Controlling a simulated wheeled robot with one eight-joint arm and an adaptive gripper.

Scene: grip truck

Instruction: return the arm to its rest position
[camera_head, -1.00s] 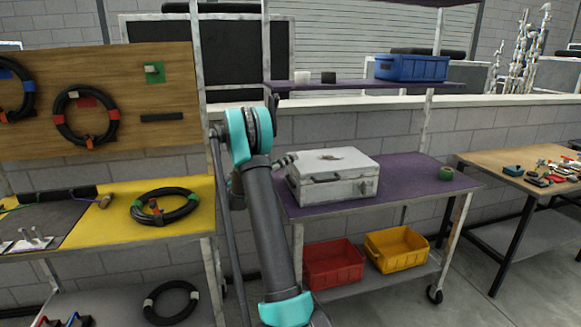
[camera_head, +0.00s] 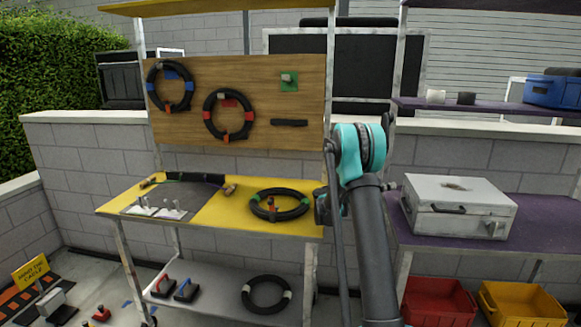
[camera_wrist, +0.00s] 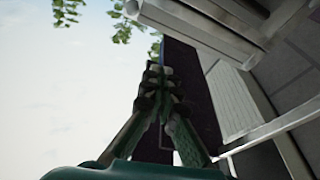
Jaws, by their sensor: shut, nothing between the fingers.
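My arm (camera_head: 372,240) rises in the right half of the head view, with a teal joint near its top. The gripper end is mostly hidden behind the arm there. In the wrist view my gripper (camera_wrist: 160,78) points up the picture, with its green and dark fingers drawn together at the tips. It is shut and empty. Bright sky and some leaves show beyond the fingers.
A silver case (camera_head: 458,222) stands on a purple shelf just right of my arm. A yellow bench (camera_head: 226,215) with a black cable coil (camera_head: 280,206) is to the left, below a wooden board (camera_head: 250,75). Red (camera_head: 437,302) and yellow (camera_head: 522,304) bins sit low right.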

